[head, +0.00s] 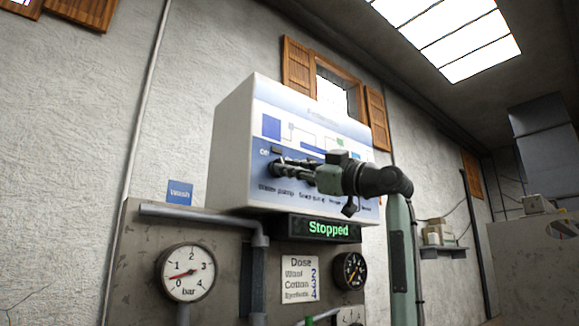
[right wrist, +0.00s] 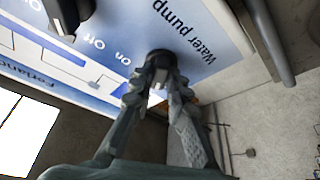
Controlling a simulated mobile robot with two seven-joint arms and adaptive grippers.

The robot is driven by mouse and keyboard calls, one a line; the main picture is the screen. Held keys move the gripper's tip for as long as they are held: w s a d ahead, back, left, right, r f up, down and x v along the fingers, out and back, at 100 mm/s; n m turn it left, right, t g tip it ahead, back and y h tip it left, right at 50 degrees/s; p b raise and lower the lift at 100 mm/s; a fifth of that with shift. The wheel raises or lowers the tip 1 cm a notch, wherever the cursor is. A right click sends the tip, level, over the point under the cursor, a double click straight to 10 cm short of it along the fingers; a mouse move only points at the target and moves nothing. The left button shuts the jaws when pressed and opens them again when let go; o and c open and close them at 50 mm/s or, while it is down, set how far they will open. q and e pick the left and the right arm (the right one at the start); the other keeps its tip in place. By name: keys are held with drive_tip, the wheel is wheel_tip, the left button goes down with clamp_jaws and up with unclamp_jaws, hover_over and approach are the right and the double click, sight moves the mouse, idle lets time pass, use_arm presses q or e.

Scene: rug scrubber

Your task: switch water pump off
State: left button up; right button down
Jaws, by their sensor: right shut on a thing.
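A white control box (head: 232,140) with a blue and white front panel hangs on the wall. The black water pump knob (right wrist: 160,60) sits beside the "Water pump" lettering (right wrist: 190,38) and "on" and "Off" markings in the right wrist view. My right gripper (head: 280,168) reaches the panel from the right, and in the right wrist view its two fingers (right wrist: 158,88) are closed around the knob. The fingers partly cover the knob, and I cannot tell for certain which marking it points to. My left gripper is not in view.
A second black knob (right wrist: 68,14) is on the same panel. Below the box, a display (head: 328,229) reads "Stopped".

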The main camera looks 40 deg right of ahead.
idle(0.4)
drive_tip(key=c, duration=1.5)
unclamp_jaws()
drive_tip(key=shift+s, duration=0.1)
drive_tip(key=v, duration=1.2)
